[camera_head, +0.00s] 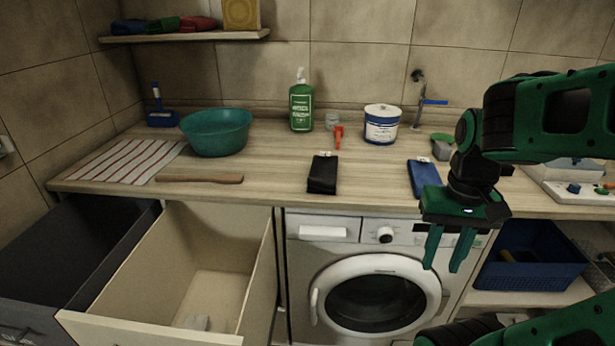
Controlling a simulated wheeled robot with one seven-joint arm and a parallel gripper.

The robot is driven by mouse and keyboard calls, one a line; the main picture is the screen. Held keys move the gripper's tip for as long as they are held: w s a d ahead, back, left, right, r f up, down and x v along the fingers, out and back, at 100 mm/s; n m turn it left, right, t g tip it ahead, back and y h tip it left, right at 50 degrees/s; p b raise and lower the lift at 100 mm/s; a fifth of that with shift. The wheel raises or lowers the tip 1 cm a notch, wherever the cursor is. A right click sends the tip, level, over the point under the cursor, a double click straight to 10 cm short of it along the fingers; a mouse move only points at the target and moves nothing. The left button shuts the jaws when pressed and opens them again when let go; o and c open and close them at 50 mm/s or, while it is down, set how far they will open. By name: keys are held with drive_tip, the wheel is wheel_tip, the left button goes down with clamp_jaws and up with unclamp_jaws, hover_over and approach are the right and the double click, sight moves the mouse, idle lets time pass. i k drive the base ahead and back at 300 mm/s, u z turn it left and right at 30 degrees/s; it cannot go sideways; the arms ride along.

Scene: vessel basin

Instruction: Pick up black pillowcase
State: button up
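The black pillowcase (322,176) lies folded on the wooden countertop near its front edge, above the washing machine, with a small pale tag at its far end. My gripper (447,266) hangs to the right of the pillowcase, in front of the washing machine. Its two green fingers point down and stand apart, with nothing between them. A folded blue cloth (424,177) with a similar tag lies on the counter just behind my gripper, and my arm partly covers the area to its right.
A green bottle (301,107), a white tub (381,124) and a red-orange item (338,137) stand behind the pillowcase. A teal basin (216,131), a striped cloth (126,162) and a wooden stick (199,179) are left. An open cream drawer (150,340) juts out below. Counter beside the pillowcase is clear.

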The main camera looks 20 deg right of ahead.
sight(322, 178)
drive_tip(key=u, duration=1.85)
drive_tip(key=k, duration=1.95)
drive_tip(key=z, duration=1.3)
drive_tip(key=i, duration=1)
drive_tip(key=u, duration=0.05)
